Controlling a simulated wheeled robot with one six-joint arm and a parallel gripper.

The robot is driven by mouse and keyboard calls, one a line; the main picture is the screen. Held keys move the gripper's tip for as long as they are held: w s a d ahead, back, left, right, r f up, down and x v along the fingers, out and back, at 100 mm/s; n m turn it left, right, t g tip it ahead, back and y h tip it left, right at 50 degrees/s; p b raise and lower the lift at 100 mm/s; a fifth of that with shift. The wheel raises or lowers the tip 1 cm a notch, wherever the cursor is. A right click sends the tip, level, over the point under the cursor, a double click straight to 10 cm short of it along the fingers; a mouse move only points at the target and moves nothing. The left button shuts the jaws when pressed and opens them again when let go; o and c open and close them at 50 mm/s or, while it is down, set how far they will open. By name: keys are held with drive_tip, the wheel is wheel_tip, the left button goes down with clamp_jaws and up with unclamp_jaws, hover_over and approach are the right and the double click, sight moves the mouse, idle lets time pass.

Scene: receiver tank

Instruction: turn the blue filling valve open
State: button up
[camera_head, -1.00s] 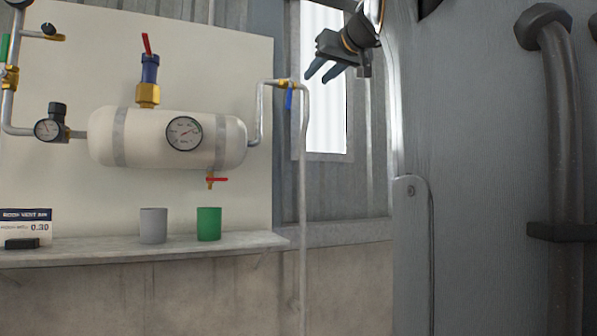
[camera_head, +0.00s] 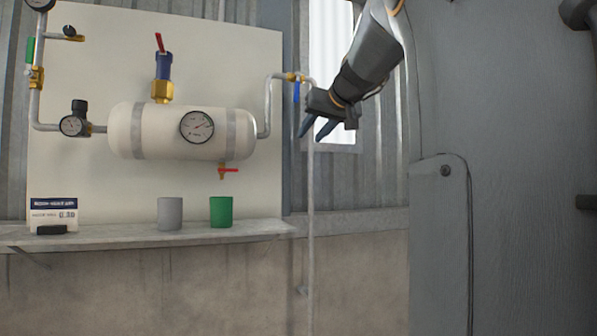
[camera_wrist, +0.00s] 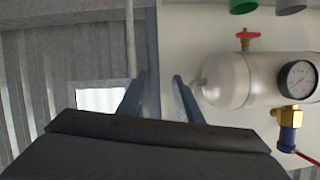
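The blue filling valve (camera_head: 296,91) is a small blue lever hanging down from a brass fitting on the pipe right of the white tank (camera_head: 168,133). My gripper (camera_head: 310,133) is just right of and below the lever in the head view, pointing down and left. Its fingers are apart with nothing between them. I cannot tell its depth from the lever; no contact shows. In the wrist view the open fingers (camera_wrist: 157,92) sit left of the tank (camera_wrist: 232,80), which appears upside down. The blue lever cannot be made out there.
A red-handled drain tap (camera_head: 225,171) is under the tank, and a blue fitting with a red lever (camera_head: 162,65) is on top. A grey cup (camera_head: 170,213) and green cup (camera_head: 221,211) stand on the shelf (camera_head: 130,237). A thin pipe (camera_head: 310,210) runs down below my gripper.

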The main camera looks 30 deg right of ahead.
drive_tip(key=w+a+f+g+y, duration=0.1)
drive_tip(key=w+a+f, duration=0.1)
drive_tip(key=f, duration=0.8)
drive_tip(key=shift+a+f+g, duration=0.2)
drive_tip(key=shift+a+g, duration=0.2)
drive_tip(key=shift+a, duration=0.35)
drive_tip(key=shift+c, duration=0.3)
